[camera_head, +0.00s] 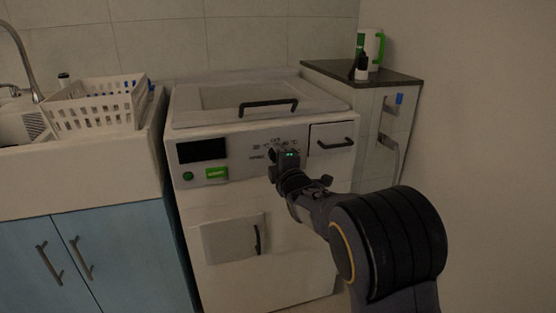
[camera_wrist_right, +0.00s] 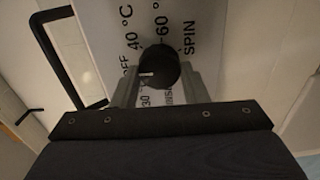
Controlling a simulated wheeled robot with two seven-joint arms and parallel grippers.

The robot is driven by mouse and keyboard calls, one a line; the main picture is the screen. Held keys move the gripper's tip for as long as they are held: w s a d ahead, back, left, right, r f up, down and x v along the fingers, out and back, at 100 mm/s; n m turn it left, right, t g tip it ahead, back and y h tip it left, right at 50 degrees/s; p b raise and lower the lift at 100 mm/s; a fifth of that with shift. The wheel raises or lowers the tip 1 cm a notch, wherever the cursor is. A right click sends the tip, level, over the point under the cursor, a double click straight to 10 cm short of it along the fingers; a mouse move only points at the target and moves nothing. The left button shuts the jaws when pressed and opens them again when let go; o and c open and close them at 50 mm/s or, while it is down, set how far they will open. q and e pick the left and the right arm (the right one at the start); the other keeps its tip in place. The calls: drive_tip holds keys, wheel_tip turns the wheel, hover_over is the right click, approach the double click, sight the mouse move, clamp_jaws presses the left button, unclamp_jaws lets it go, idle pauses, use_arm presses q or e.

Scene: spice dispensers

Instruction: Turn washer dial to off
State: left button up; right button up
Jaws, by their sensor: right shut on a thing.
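The washer (camera_head: 230,235) is a white front panel with a dark display and a dial hidden behind my right gripper (camera_head: 276,165) in the head view. The right wrist view shows the round black dial (camera_wrist_right: 158,64) between the two fingers of my right gripper (camera_wrist_right: 159,75), which is shut on it. A short white mark sits on the dial's left part in that view. Labels around it include OFF to the left, 40 °C, 60° and SPIN; some lettering below is partly hidden. My left gripper is not in view.
A black handle (camera_head: 268,106) is on the washer's lid, and a drawer handle (camera_head: 336,144) is right of the dial. A green-lit button (camera_head: 217,173) is to the left. A sink counter with a white basket (camera_head: 95,108) stands left; a dark-topped cabinet (camera_head: 362,76) stands right.

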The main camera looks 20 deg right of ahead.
drive_tip(key=shift+f, duration=0.1)
idle(0.4)
drive_tip(key=o, duration=1)
drive_tip(key=shift+s, duration=0.1)
drive_tip(key=s+p, duration=0.1)
drive_tip(key=s, duration=0.6)
drive_tip(key=shift+s+d+p, duration=0.1)
drive_tip(key=shift+s+p, duration=0.2)
drive_tip(key=shift+s, duration=0.05)
